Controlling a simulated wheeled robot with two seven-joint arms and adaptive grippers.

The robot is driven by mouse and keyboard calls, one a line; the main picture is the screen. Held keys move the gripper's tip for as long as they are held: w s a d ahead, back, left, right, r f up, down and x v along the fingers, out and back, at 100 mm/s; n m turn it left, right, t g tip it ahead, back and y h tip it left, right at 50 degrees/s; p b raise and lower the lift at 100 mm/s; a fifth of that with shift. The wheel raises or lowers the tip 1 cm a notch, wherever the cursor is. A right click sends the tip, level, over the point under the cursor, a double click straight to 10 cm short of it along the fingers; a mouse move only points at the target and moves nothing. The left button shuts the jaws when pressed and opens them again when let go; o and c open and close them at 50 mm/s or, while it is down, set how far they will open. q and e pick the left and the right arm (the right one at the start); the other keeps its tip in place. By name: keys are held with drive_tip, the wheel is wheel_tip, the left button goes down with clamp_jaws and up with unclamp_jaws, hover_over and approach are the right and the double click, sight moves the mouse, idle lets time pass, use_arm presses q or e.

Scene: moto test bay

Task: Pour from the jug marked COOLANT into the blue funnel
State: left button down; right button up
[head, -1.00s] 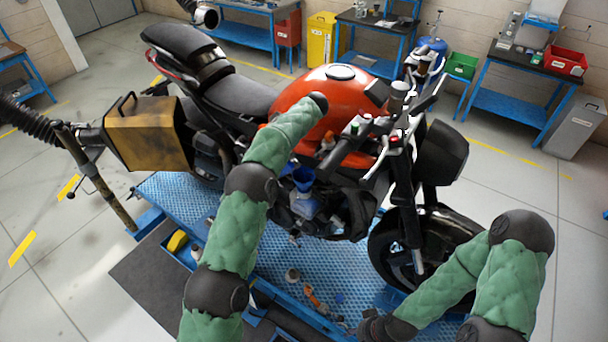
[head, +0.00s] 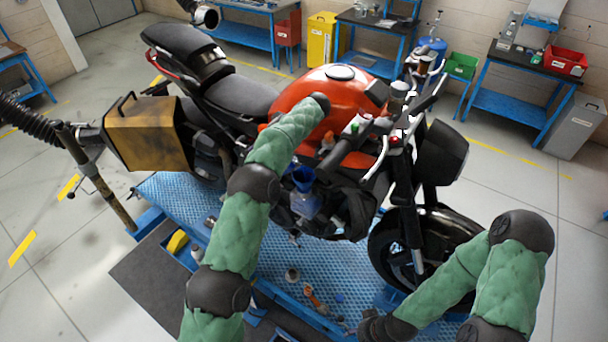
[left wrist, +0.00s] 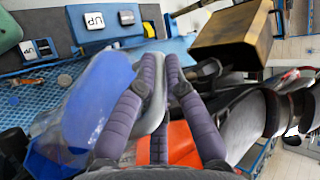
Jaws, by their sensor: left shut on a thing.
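My left gripper (left wrist: 162,62) is shut on the handle of a translucent jug (left wrist: 108,72) with blue liquid inside. In the left wrist view the jug looks tilted; its marking is not readable. The blue funnel (head: 303,176) stands at the near side of the motorcycle, below the orange tank. A darker blue shape shows under the jug at the lower left of the left wrist view; I cannot tell if it is the funnel. In the head view my left forearm hides the left gripper. My right gripper (head: 370,327) is low at the front edge, its jaws unclear.
The motorcycle (head: 340,85) stands on a blue lift platform (head: 270,255). Loose items, including an orange-handled tool (head: 315,300), lie on the platform. A yellow-brown box (head: 148,135) stands at the left. Benches and bins line the back wall.

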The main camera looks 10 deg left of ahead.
use_arm(q)
drive_tip(key=shift+w+d+r+y, duration=0.15)
drive_tip(key=shift+d+r+y, duration=0.4)
drive_tip(key=shift+r, duration=0.25)
idle(2.8)
drive_tip(key=f+b, duration=0.1)
drive_tip(key=a+h+b, duration=0.1)
drive_tip(key=f+b, duration=0.1)
drive_tip(key=shift+s+a+f+h+b, duration=0.25)
drive_tip(key=shift+a+f+h+b, duration=0.05)
drive_tip(key=shift+h+b, duration=0.05)
drive_tip(key=shift+s+a+f+t+h+b, duration=0.1)
drive_tip(key=shift+a+f+t+h+b, duration=0.3)
drive_tip(key=shift+f+h+b, duration=0.6)
drive_tip(key=shift+s+a+f+h+b, duration=0.1)
drive_tip(key=shift+a+f+h+b, duration=0.3)
drive_tip(key=shift+h+b, duration=0.3)
drive_tip(key=shift+r, duration=0.1)
drive_tip(key=shift+d, duration=0.1)
drive_tip(key=s+a+r+t+h+p, duration=0.2)
drive_tip(key=a+r+h+p, duration=0.3)
drive_tip(key=a, duration=0.3)
drive_tip(key=shift+s+a+h+p, duration=0.15)
drive_tip(key=shift+a+h+p, duration=0.25)
drive_tip(key=shift+h+p, duration=0.4)
